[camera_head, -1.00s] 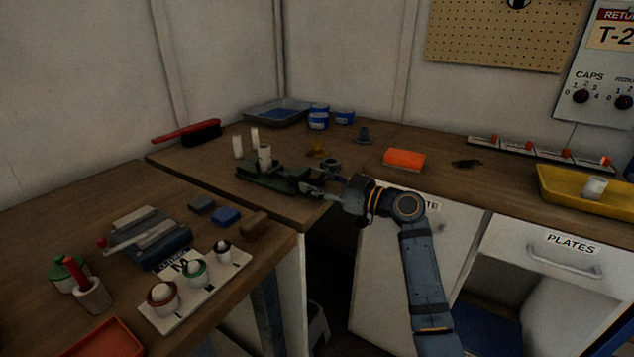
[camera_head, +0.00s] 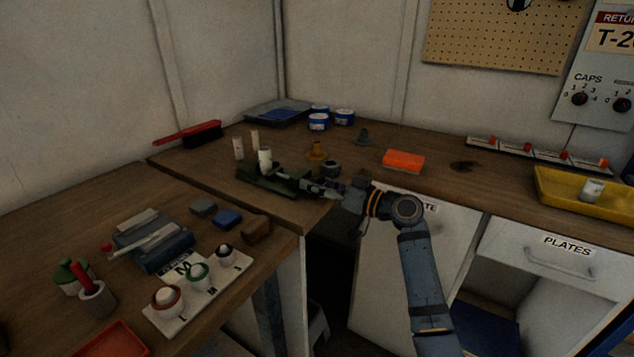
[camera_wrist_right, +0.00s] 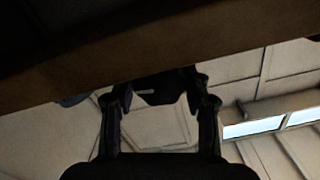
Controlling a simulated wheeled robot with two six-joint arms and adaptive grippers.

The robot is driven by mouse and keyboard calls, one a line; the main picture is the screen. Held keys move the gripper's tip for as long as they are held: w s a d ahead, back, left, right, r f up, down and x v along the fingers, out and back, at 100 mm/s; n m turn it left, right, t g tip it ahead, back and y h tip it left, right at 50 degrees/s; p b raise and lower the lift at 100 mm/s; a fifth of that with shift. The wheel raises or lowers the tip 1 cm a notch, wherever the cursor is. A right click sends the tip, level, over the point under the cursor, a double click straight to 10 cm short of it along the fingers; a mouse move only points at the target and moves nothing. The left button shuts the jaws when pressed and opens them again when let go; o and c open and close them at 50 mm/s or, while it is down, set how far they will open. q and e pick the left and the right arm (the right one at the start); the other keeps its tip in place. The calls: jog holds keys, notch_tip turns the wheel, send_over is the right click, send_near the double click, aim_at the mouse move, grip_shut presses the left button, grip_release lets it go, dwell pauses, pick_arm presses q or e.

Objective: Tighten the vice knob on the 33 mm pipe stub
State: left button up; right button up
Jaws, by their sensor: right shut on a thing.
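The dark green vice (camera_head: 258,184) stands near the front edge of the back bench, left of the picture's centre. A white pipe stub (camera_head: 265,157) stands upright at it; its size cannot be read. My right gripper (camera_head: 308,186) reaches in from the right at the vice's right end. In the right wrist view, a dark piece (camera_wrist_right: 158,90) sits between the two fingers (camera_wrist_right: 160,100), which are shut on it. It appears to be the vice knob, though the gripper hides it in the head view. My left gripper is out of view.
Two white stubs (camera_head: 239,148) stand behind the vice. An orange block (camera_head: 403,160) lies farther right. The left bench holds a grey device (camera_head: 160,247) and a labelled holder (camera_head: 190,300).

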jog(key=shift+m, duration=0.6)
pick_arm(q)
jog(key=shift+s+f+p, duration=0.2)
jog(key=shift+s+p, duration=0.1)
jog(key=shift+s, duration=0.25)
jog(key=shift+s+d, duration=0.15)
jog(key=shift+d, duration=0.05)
pick_arm(e)
jog(key=o, duration=1.2)
jog(key=shift+c, duration=0.2)
jog(key=shift+d, duration=0.1)
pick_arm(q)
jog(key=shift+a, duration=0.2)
pick_arm(e)
jog(key=v, duration=1.2)
